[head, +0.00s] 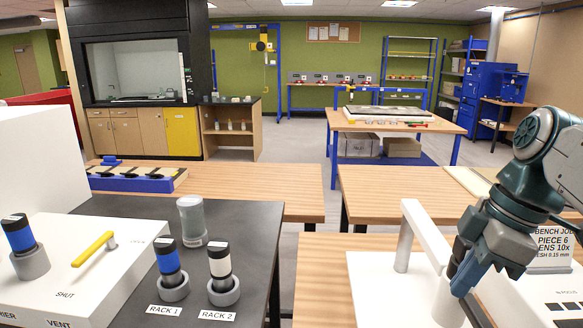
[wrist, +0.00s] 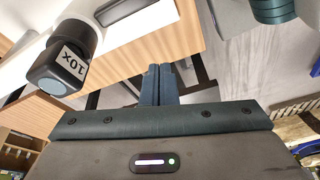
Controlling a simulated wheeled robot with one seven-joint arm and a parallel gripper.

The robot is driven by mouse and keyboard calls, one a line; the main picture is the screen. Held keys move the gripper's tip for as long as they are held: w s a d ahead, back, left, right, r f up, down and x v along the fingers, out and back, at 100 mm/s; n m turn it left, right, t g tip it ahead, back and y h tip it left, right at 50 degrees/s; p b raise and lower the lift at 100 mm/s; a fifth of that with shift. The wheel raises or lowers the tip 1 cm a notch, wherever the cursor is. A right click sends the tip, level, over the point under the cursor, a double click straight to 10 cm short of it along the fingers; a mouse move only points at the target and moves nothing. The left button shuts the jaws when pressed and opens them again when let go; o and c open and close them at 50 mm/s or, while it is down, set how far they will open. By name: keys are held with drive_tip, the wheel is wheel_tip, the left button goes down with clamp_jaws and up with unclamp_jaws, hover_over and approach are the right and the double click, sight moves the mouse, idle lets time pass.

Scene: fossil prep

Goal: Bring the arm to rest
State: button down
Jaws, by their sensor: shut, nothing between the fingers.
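My arm reaches in from the right of the head view, bent over a white stand (head: 402,235). My gripper (head: 460,282) points down beside the stand's post, its blue fingers together. In the wrist view, my gripper (wrist: 159,72) shows its two fingers side by side with nothing between them. A dark cylinder labelled 10X (wrist: 72,58) is left of the fingers and apart from them.
A black bench (head: 247,270) at left carries capped vials in RACK 1 (head: 174,288) and RACK 2 (head: 223,291), and a glass jar (head: 192,222). A white box with a yellow lever (head: 93,249) stands beside them. A sign (head: 552,245) is close to my arm. Open floor (head: 300,150) lies beyond.

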drive_tip(key=a+f+m+t+h+p, duration=0.1)
drive_tip(key=a+f+m, duration=0.4)
drive_tip(key=f, duration=0.3)
drive_tip(key=a+f+m+h, duration=0.2)
drive_tip(key=a+f+m, duration=0.4)
drive_tip(key=f+m, duration=0.2)
drive_tip(key=shift+f+t+p, duration=0.35)
drive_tip(key=shift+t, duration=0.05)
drive_tip(key=shift+a, duration=0.2)
idle(0.3)
